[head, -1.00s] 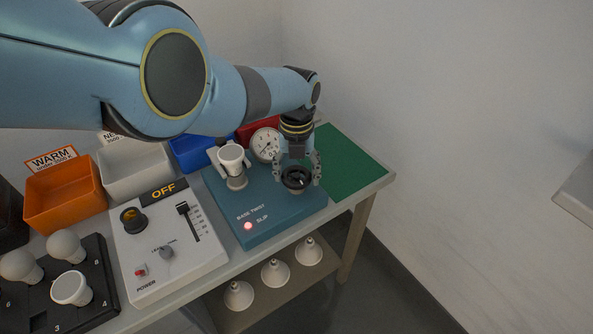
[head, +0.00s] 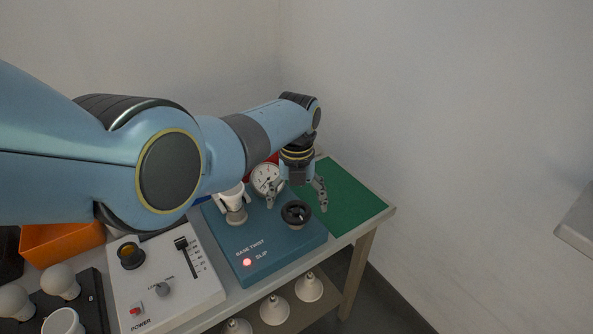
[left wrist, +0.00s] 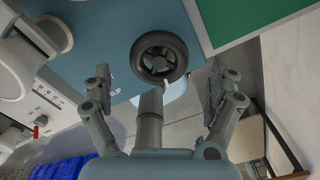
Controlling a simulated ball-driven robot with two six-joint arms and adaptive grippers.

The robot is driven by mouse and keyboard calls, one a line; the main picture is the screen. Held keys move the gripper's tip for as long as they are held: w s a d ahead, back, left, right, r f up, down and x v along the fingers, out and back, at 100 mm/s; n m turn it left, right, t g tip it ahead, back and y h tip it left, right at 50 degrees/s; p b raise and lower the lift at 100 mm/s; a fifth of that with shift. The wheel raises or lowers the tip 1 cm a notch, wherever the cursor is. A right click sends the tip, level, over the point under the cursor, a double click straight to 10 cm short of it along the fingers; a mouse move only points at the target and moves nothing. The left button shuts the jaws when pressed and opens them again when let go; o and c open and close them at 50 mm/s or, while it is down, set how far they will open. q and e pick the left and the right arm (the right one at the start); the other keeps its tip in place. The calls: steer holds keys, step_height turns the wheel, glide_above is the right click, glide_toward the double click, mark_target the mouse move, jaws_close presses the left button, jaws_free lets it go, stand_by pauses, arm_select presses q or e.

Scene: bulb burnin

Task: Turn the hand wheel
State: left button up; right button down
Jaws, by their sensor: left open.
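The hand wheel (head: 297,214) is a small black ring on the right part of the blue-green base twist box (head: 285,240). In the left wrist view the hand wheel (left wrist: 160,60) is fully seen, with its spokes and hub. My left gripper (head: 297,203) hangs over the wheel with its fingers spread wide. In the left wrist view my left gripper (left wrist: 160,85) has fingers on both sides of the wheel, with gaps, and a middle finger near the rim. It holds nothing. My right gripper is out of view.
A red light glows beside SLIP on the box. A white cup-shaped holder (head: 231,197) and a round dial gauge (head: 265,180) stand close by. A white control panel (head: 165,280) lies left. A green mat (head: 350,195) is clear on the right.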

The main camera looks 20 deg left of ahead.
mark_target(296, 210)
arm_select(q)
step_height(296, 210, up, 10)
steer(key=shift+f, duration=0.2)
steer(key=shift+s, duration=0.1)
stand_by(0.3)
